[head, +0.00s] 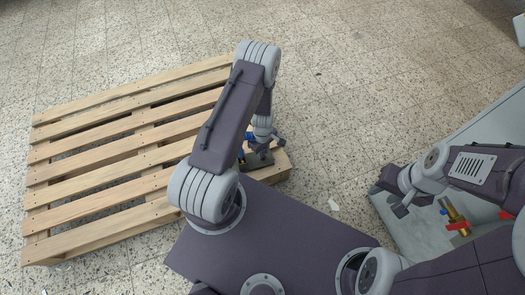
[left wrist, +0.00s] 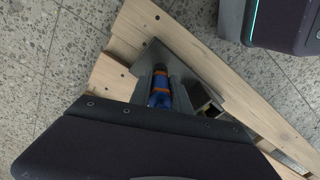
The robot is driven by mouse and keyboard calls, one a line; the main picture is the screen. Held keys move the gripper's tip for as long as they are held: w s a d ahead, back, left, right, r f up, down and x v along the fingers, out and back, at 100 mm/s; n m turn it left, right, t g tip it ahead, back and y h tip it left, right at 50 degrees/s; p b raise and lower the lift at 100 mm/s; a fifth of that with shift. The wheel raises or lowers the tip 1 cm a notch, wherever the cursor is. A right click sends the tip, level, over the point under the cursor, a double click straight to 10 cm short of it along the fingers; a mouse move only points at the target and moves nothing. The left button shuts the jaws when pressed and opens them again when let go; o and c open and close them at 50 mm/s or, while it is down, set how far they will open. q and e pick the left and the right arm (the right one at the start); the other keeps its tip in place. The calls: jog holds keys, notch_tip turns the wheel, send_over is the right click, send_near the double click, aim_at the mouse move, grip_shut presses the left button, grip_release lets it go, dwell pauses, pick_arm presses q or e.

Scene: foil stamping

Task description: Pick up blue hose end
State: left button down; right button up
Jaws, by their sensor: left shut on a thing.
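The blue hose end (left wrist: 160,88) has an orange band and shows in the left wrist view, beside and over a dark grey metal piece. In the head view a bit of blue hose (head: 249,136) shows at the pallet's right corner, mostly hidden by my left arm. My left gripper (head: 264,148) is low at that corner, shut on the blue hose end; its exact grip is hard to see. My right gripper (head: 396,194) is over the grey surface at the right, its fingers apart and nothing between them.
A wooden pallet (head: 85,185) lies on the speckled floor at the left. A dark metal piece (left wrist: 205,85) rests on its corner. At the right, a brass fitting (head: 455,217) and red handle (head: 458,226) sit on a grey surface (head: 415,222). The floor between is mostly clear.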

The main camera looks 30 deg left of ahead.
pick_arm(q)
notch_tip(320, 180, up, 4)
jog(key=p, duration=0.3)
jog(key=s+d+r+b, duration=0.6)
jog(key=s+d+b, duration=0.1)
jog(key=s+d, duration=0.1)
jog(key=shift+d+r, duration=0.25)
jog(key=shift+d, duration=0.15)
